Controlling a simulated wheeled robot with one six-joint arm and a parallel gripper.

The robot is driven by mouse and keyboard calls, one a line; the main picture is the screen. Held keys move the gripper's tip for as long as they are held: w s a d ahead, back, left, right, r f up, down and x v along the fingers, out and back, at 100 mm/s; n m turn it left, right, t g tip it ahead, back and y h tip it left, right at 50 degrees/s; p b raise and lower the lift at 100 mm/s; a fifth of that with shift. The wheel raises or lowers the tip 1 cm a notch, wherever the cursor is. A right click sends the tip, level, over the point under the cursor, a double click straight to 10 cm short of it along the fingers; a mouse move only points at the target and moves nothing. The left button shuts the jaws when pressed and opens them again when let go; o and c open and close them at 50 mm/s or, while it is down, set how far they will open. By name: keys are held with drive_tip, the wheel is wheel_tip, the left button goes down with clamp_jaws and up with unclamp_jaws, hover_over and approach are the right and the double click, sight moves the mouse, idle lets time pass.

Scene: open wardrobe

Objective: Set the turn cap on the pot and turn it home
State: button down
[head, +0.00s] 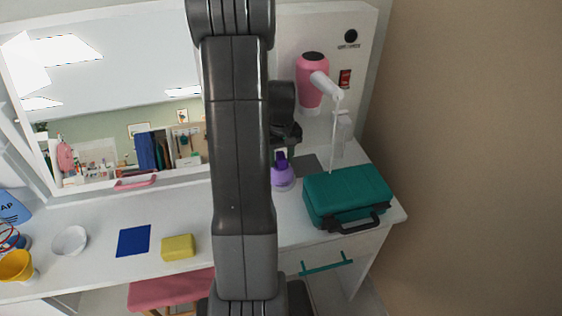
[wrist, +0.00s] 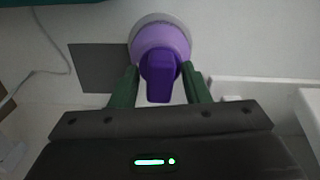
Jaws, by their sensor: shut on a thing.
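The pot (head: 283,178) is light purple with a pale base and stands upright on the white counter, left of the teal case. It also shows in the wrist view (wrist: 160,38). The turn cap (wrist: 161,76) is dark purple with a long grip bar and lies over the middle of the pot; it shows in the head view too (head: 281,161). My gripper (wrist: 160,70) has its green fingers on both sides of the cap and is shut on it. I cannot tell whether the cap is fully seated. In the head view my arm hides part of the counter.
A teal case (head: 345,196) stands close right of the pot. A dark grey mat (wrist: 98,68) lies beside the pot. A pink hair dryer (head: 312,80) hangs behind. A yellow block (head: 178,247), blue mat (head: 133,240) and white bowl (head: 69,241) lie left. A mirror stands behind.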

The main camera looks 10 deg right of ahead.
drive_tip(key=m, duration=0.4)
drive_tip(key=shift+m, duration=0.3)
drive_tip(key=m, duration=0.4)
drive_tip(key=c, duration=0.7)
unclamp_jaws()
drive_tip(key=shift+c, duration=0.2)
drive_tip(key=shift+c, duration=0.5)
